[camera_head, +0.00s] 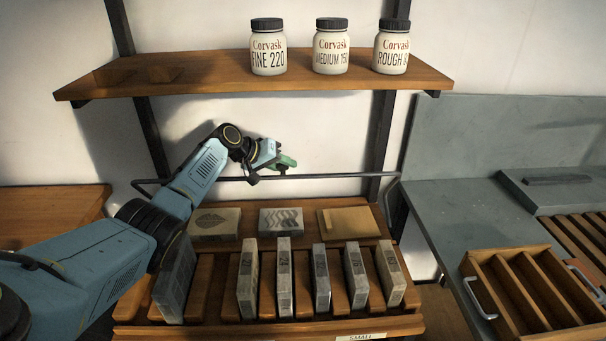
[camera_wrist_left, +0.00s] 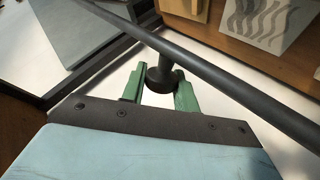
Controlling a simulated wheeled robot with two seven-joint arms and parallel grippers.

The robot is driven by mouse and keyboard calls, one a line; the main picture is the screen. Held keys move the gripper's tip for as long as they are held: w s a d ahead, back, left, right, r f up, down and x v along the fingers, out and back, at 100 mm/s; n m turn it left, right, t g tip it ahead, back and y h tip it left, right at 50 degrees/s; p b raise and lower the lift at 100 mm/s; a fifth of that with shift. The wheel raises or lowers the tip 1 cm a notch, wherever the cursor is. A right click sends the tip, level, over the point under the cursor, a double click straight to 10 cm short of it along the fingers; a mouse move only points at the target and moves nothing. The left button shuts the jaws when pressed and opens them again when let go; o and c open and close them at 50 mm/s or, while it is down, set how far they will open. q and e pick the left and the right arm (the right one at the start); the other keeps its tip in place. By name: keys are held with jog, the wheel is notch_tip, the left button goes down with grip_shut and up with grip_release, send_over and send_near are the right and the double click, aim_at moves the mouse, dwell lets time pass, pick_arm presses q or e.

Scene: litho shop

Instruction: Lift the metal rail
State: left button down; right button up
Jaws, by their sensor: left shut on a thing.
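The metal rail (camera_head: 335,176) is a thin dark bar running across the rack behind the stone blocks, with bent ends. In the left wrist view the rail (camera_wrist_left: 225,78) crosses diagonally. A short dark knob (camera_wrist_left: 161,78) stands off it. My left gripper (camera_head: 284,163) is at the middle of the rail, with its green fingers (camera_wrist_left: 160,88) on both sides of the knob, shut on it. My right gripper is not in view.
Stone blocks (camera_head: 284,275) stand upright in the wooden rack below the rail, with flat patterned slabs (camera_head: 281,221) behind them. A shelf (camera_head: 190,80) with three jars (camera_head: 331,50) hangs above. A slotted wooden crate (camera_head: 480,270) sits on the grey counter at right.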

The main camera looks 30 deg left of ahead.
pick_arm(q)
jog(key=shift+w+a+f, duration=0.1)
jog(key=shift+w+a, duration=0.1)
jog(key=shift+w, duration=0.05)
dwell(0.3)
jog(key=c, duration=1.1)
grip_release()
jog(key=shift+s, duration=0.1)
jog(key=shift+s+a+r, duration=0.15)
jog(key=shift+r, duration=0.1)
jog(key=v, duration=1.2)
jog(key=shift+r+p, duration=0.3)
